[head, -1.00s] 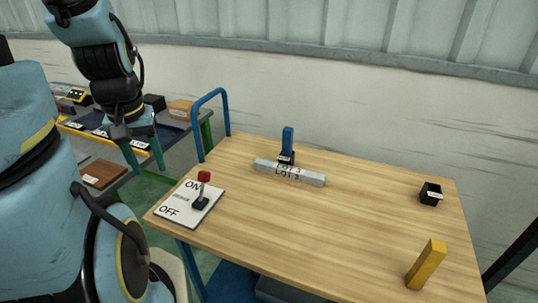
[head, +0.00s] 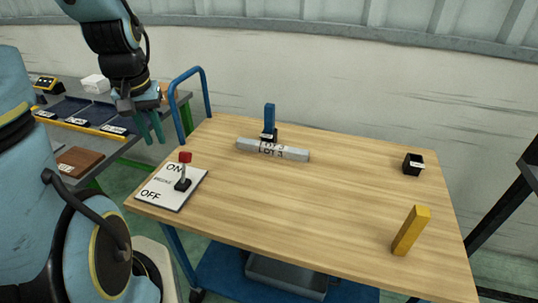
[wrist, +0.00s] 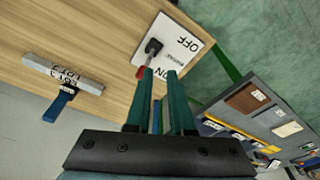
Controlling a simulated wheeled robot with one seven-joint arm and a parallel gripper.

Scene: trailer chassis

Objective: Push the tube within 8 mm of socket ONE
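A grey bar marked LOT 3 (head: 272,150), which looks like the tube, lies on the wooden table towards the back. It also shows in the wrist view (wrist: 62,74). A blue post (head: 269,117) stands in or against a small black holder (head: 268,136) right behind the bar. Another small black holder (head: 413,164) with a pale label stands at the right. Its label is too small to read, so I cannot tell which holder is socket ONE. My gripper (head: 151,139), with teal fingers apart and empty, hangs beyond the table's left edge, well away from the bar.
A white ON/OFF plate (head: 167,196) with a red-knobbed lever (head: 184,169) lies at the left corner. A blue rail (head: 173,108) rises at the left edge. A cluttered side bench (head: 105,143) is beyond. The table's middle is clear.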

